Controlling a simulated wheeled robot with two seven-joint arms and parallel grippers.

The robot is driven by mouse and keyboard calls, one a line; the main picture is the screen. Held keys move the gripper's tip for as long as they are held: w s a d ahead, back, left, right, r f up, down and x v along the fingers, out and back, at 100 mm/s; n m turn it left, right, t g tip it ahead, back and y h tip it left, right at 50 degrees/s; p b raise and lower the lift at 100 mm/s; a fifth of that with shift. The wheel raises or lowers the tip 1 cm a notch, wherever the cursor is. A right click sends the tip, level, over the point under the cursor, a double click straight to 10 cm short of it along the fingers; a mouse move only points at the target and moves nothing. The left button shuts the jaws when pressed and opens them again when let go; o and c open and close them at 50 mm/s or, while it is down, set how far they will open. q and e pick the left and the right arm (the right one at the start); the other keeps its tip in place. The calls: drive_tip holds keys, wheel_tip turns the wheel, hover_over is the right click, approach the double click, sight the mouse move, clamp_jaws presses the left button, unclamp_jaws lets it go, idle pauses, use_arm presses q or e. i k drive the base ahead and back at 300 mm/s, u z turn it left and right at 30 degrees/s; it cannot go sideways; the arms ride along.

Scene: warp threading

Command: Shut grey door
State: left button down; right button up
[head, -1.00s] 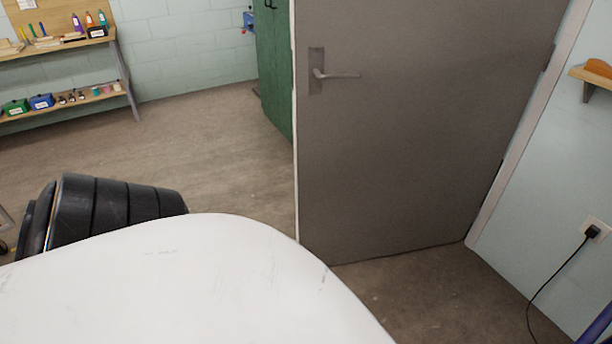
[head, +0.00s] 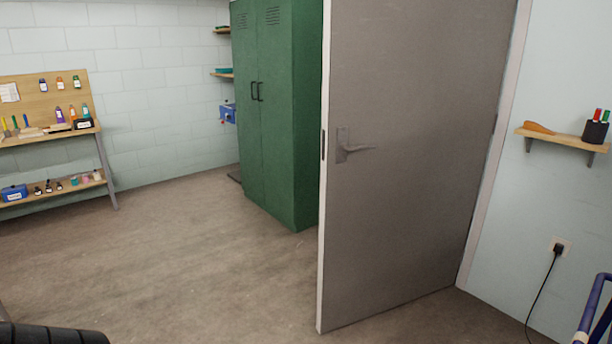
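The grey door (head: 415,190) stands open in the head view, right of centre. Its free edge is toward the left and faces me, and its hinge side meets the white frame (head: 496,150) on the right wall. A grey lever handle (head: 352,147) sits near the free edge. Neither of my grippers shows in the head view. A black ribbed part of my own body is at the lower left corner.
A green locker (head: 275,110) stands behind the door's free edge. A workbench (head: 70,140) with bottles is at the left wall. A small shelf (head: 562,138) and a plugged-in cable (head: 542,290) are on the right wall. A blue tubular thing (head: 595,310) is at lower right. The floor (head: 190,260) left of the door is clear.

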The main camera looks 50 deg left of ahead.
sight(419, 82)
drive_tip(key=u, duration=0.6)
drive_tip(key=i, duration=0.5)
drive_tip(key=u, duration=0.3)
